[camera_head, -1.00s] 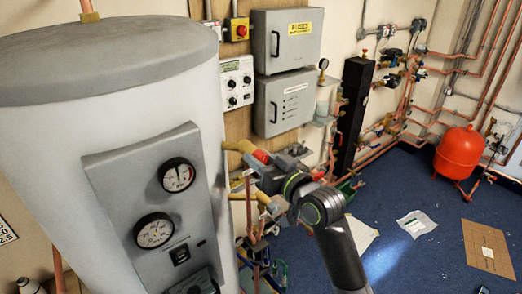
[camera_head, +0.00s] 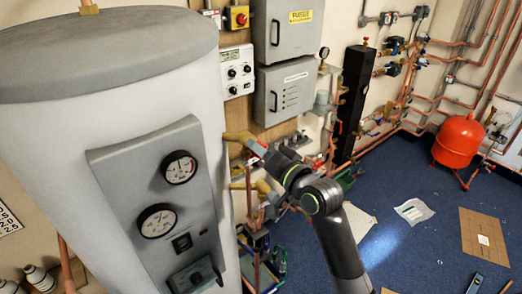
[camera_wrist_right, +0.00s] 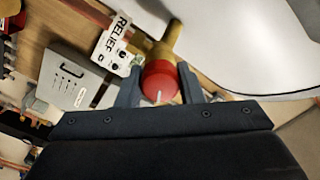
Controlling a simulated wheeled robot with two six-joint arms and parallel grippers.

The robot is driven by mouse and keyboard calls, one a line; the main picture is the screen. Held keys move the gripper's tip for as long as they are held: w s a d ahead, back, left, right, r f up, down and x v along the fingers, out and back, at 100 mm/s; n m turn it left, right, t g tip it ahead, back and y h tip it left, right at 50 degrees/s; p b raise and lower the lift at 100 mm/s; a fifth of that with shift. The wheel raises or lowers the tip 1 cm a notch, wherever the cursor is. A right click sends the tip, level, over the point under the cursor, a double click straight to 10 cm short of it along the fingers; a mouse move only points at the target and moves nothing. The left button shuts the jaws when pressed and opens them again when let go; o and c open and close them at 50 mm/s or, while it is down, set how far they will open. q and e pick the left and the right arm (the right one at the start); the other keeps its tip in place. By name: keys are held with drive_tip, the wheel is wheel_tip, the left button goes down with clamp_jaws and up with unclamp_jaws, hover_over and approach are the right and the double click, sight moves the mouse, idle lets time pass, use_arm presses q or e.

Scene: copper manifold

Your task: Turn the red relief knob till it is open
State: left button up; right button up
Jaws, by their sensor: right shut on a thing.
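The red relief knob (camera_wrist_right: 160,82) sits on the end of a brass fitting (camera_wrist_right: 164,50) in the right wrist view. A white pointer mark shows on the knob's face. My right gripper (camera_wrist_right: 159,88) is shut on the knob, with one dark finger on each side of it. A RELIEF label (camera_wrist_right: 117,35) is next to the knob in the wrist view. My left gripper is in neither view.
The large white cylinder (camera_head: 140,100) with a gauge panel (camera_head: 120,190) stands close on the left. Grey boxes (camera_head: 285,92) hang on the wall behind. A red vessel (camera_head: 458,140) stands far right. Blue floor is mostly clear there, with scattered sheets.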

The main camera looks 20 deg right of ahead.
idle(0.4)
drive_tip(key=o, duration=1)
